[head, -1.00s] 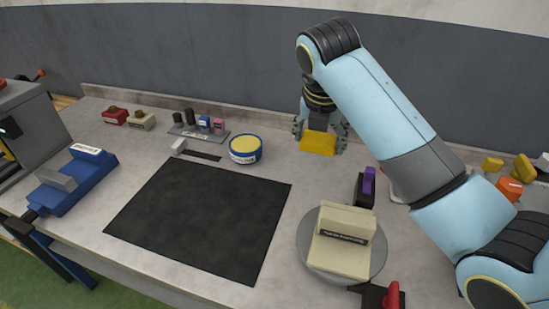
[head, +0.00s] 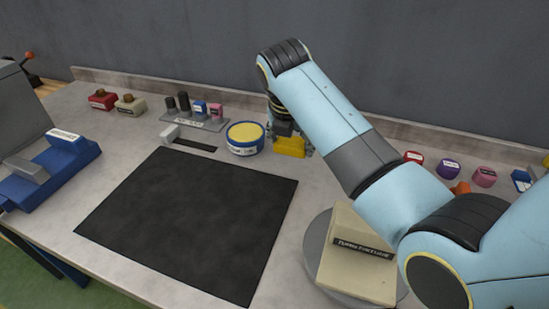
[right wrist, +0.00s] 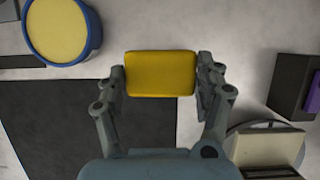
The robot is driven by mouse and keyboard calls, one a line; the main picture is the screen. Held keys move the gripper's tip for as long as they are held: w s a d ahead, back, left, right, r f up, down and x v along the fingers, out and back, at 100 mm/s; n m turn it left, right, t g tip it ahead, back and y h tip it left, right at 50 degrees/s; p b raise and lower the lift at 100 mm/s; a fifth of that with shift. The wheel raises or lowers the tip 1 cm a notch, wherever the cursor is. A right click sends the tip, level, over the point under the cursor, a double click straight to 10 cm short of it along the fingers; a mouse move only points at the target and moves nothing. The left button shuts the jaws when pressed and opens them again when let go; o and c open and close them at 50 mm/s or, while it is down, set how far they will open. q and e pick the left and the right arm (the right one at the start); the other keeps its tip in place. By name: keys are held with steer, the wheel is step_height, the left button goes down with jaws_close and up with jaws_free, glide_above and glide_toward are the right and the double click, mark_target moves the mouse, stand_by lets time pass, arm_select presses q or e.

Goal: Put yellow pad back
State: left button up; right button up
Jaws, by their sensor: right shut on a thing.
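The yellow pad (head: 290,147) is a small block held by my right gripper (head: 290,143), close to the right of a round blue tin with a yellow top (head: 245,137). In the right wrist view the pad (right wrist: 160,73) sits between the two fingers of the right gripper (right wrist: 161,80), which are shut on its sides. The tin (right wrist: 62,28) is at upper left there, apart from the pad. I cannot tell whether the pad touches the table. My left gripper is not in view.
A black mat (head: 190,220) covers the middle of the table (head: 110,165). A rack with several small items (head: 195,122) stands behind it. A beige block (head: 355,255) sits on a round turntable (head: 316,245) at front right. A blue vise-like device (head: 58,165) stands at left.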

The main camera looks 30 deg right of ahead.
mark_target(276, 164)
steer(key=w+a+f, duration=0.2)
steer(key=w, duration=0.1)
steer(key=shift+w+f, duration=0.2)
steer(key=shift+f, duration=0.1)
step_height(276, 164, down, 4)
steer(key=shift+a+f, duration=0.1)
steer(key=o, duration=1)
